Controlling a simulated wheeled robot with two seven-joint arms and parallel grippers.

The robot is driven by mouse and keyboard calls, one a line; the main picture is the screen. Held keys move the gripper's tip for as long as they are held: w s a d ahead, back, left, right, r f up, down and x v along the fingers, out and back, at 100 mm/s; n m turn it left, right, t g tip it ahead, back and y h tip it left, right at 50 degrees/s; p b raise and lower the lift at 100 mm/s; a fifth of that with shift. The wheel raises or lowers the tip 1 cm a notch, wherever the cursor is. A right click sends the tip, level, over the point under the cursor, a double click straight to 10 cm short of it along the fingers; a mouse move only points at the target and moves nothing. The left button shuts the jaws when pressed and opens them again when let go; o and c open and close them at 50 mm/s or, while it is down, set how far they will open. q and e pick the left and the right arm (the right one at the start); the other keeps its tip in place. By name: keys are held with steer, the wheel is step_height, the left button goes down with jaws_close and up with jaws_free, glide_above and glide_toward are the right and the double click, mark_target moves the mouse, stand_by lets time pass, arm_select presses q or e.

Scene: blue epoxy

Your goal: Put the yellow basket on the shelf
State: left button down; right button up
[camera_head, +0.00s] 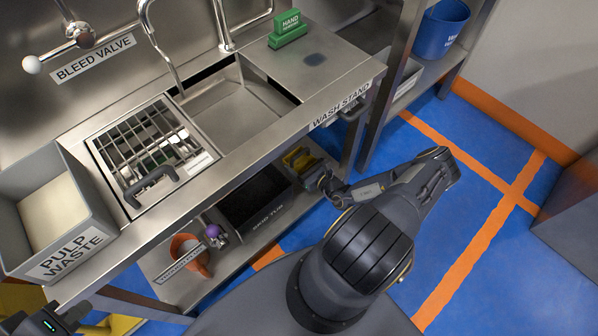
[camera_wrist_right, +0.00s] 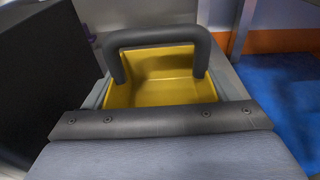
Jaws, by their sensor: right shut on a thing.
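The yellow basket (camera_head: 300,157) is at the right end of the wash stand's lower shelf (camera_head: 182,290), partly hidden by my right gripper. In the right wrist view the basket (camera_wrist_right: 165,88) shows its open yellow inside and dark arched handle (camera_wrist_right: 160,38). My right gripper (camera_head: 318,178) is shut on the basket at its near side; in the right wrist view the gripper (camera_wrist_right: 160,122) crosses in front of it. My left gripper (camera_head: 48,322) is partly in view at the lower left corner; its fingers are not clear. A separate rack shelf (camera_head: 432,72) stands at the back right.
A black skip tub (camera_head: 255,200) and an orange container (camera_head: 190,255) with a purple-topped item (camera_head: 213,232) are left of the basket. A blue bucket (camera_head: 440,28) stands on the rack. The blue floor (camera_head: 480,180) at right is clear.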

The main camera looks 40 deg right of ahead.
mark_target(301, 170)
steer(key=shift+f+b, duration=1.1)
steer(key=shift+f, duration=1.4)
steer(key=shift+f, duration=0.1)
steer(key=o, duration=1.1)
steer(key=s+p, duration=0.1)
steer(key=s, duration=0.2)
steer(key=s+r+p, duration=0.1)
steer(key=s, duration=0.3)
steer(key=s+d+r+p, duration=0.1)
steer(key=s, duration=0.3)
steer(key=shift+s, duration=0.4)
